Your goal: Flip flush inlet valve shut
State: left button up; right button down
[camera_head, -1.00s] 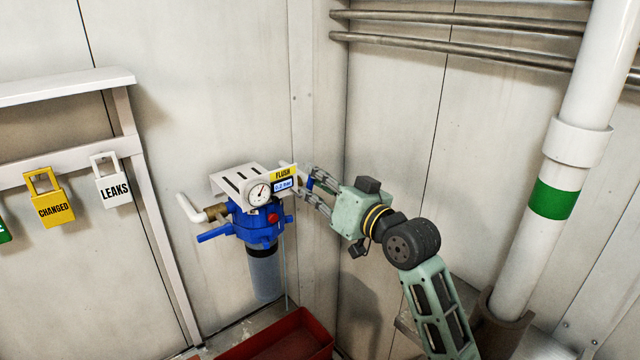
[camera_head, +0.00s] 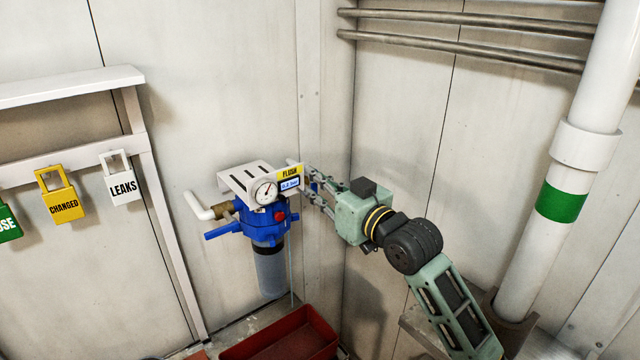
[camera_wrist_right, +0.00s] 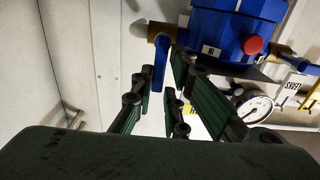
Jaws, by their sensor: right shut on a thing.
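The blue filter housing (camera_head: 262,220) hangs on the wall under a white bracket (camera_head: 246,178), with a yellow FLUSH label (camera_head: 289,173). A blue valve handle (camera_head: 316,187) is on the housing's right side, mostly hidden by my right gripper (camera_head: 308,185). In the right wrist view this handle (camera_wrist_right: 160,72) hangs from a brass valve (camera_wrist_right: 160,32), between the fingers of my right gripper (camera_wrist_right: 168,84), which is shut on it. A second blue handle (camera_head: 221,232) points left from the brass fitting on the housing's left side. My left gripper is out of view.
A red tray (camera_head: 284,338) lies below. Tags (camera_head: 122,188) hang from a white rack at left. A white pipe (camera_head: 566,170) stands at right.

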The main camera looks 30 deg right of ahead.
jog(key=shift+d+r, duration=0.1)
jog(key=shift+d, duration=0.05)
jog(key=c, duration=1.8)
grip_release()
jog(key=shift+s, duration=0.2)
jog(key=s, duration=0.7)
jog(key=shift+s+d, duration=0.35)
